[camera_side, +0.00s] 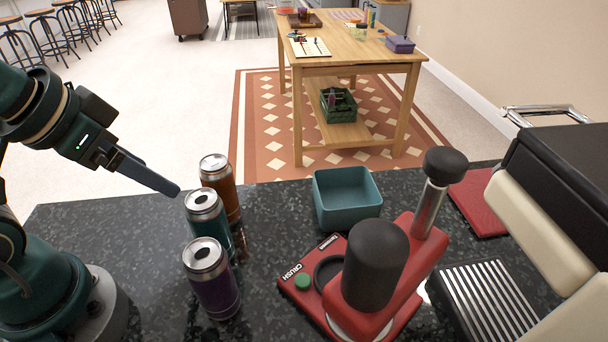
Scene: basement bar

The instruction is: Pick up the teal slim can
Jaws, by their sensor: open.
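The teal slim can (211,228) stands upright on the dark speckled counter, in the middle of a row of three slim cans. An orange can (222,193) stands just behind it and a purple can (213,286) stands in front of it. My gripper (172,189) is open and empty, reaching in from the left. Its fingertips are a little above and to the left of the teal can's top, near the orange can's left side. Only one finger shows clearly; the other is hidden behind it. The teal can's lower part is partly hidden by the purple can.
A teal square bin (346,215) stands right of the cans. A red can crusher (405,262) with black knobs stands at the front right, beside a cream and black machine (560,210). The counter (115,232) is clear left of the cans. A wooden table stands beyond.

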